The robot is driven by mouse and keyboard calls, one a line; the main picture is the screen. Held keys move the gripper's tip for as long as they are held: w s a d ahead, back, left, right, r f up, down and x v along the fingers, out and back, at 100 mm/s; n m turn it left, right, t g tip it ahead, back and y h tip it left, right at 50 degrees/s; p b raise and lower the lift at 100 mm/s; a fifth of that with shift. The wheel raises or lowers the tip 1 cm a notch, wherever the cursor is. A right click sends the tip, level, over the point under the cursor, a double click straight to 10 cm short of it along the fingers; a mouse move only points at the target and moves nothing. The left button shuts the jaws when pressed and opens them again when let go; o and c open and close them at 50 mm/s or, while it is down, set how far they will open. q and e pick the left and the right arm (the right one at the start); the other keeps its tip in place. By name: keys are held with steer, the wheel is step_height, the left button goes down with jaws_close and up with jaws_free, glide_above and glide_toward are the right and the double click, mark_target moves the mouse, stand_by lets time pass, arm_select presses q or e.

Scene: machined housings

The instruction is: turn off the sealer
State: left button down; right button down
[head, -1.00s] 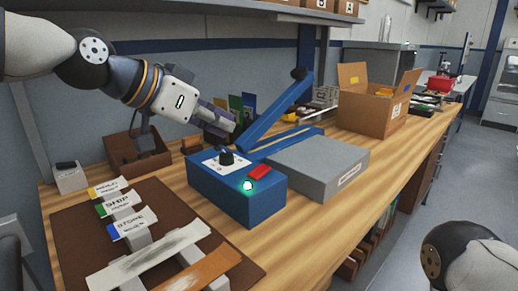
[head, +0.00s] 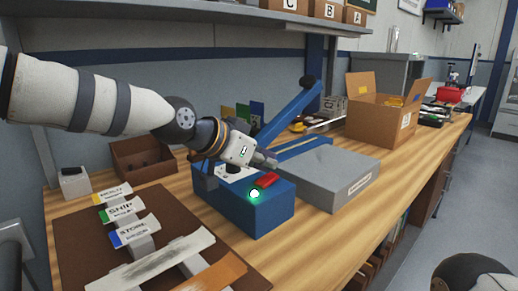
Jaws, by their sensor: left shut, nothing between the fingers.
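The sealer is a blue box (head: 250,215) on the wooden bench with a raised blue arm (head: 290,112) behind it. On its top are a red switch (head: 266,180) and a white dial plate (head: 233,178). A green lamp (head: 254,194) glows on its front edge. My left gripper (head: 272,161) is shut and empty, its fingertips just above and behind the red switch; I cannot tell whether they touch it. The gripper hides most of the dial knob. My right gripper is not in view; only part of my right arm shows at the bottom right.
A grey box (head: 330,178) stands right beside the sealer. An open cardboard carton (head: 381,122) is further back. A brown mat (head: 85,235) with labelled tags (head: 120,210) lies at front left. A brown tray (head: 140,160) stands behind the mat. A shelf (head: 250,18) overhangs the bench.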

arm_select(q)
steer(key=shift+d+f, duration=0.1)
steer(key=shift+f, duration=0.2)
